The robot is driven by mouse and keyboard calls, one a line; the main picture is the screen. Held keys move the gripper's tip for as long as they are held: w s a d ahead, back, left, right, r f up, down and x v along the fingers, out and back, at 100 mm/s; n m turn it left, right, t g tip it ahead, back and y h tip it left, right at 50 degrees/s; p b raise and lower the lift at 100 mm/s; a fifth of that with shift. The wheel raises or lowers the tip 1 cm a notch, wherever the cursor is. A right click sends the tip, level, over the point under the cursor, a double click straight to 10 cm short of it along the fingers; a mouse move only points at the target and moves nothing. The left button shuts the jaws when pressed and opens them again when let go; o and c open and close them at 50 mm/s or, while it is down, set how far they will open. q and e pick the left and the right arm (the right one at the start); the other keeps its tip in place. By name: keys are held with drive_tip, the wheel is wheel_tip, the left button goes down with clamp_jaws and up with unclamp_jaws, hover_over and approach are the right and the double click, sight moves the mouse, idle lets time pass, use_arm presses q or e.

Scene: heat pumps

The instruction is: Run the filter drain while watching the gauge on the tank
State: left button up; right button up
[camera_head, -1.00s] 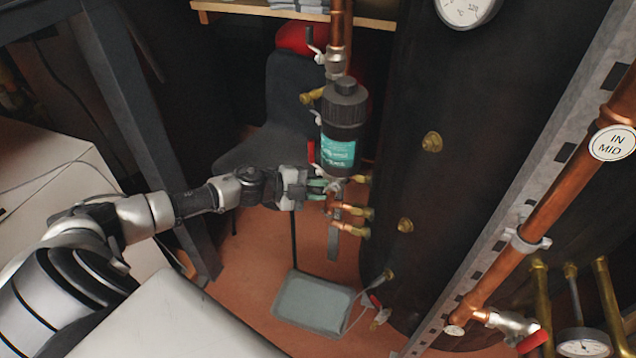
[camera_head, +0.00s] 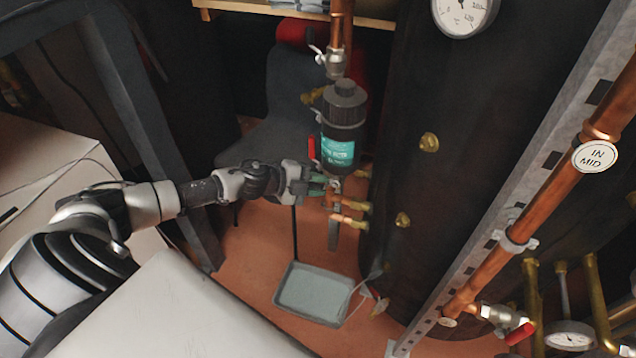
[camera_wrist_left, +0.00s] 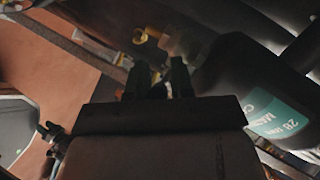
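The filter (camera_head: 342,125), a black canister with a teal label, hangs on the copper pipe in front of the tank (camera_head: 395,130). It also shows at the right of the left wrist view (camera_wrist_left: 265,90). The gauge (camera_head: 464,14) is a round white dial high on the tank, cut by the top edge; its needle is too small to read. My left gripper (camera_head: 322,188) is at the fittings just below the filter. In the left wrist view its two dark fingers (camera_wrist_left: 158,80) stand a little apart; whether they hold the drain part is hidden. My right gripper is out of view.
A grey tray (camera_head: 314,293) lies on the floor below the filter. Brass fittings stick out from the tank. A copper pipe (camera_head: 500,262) on a metal strut runs diagonally at right. A chair (camera_head: 290,100) stands behind. White casings fill the lower left.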

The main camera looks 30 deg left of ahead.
use_arm(q)
drive_tip(key=o, duration=0.3)
drive_tip(key=shift+s+d+f, duration=0.1)
drive_tip(key=shift+s+f, duration=0.1)
drive_tip(key=shift+f, duration=0.1)
drive_tip(key=shift+o, duration=0.2)
drive_tip(key=shift+w+r, duration=0.1)
drive_tip(key=shift+r, duration=0.05)
drive_tip(key=v, duration=1)
drive_tip(key=shift+s+a, duration=0.3)
drive_tip(key=shift+r, duration=0.15)
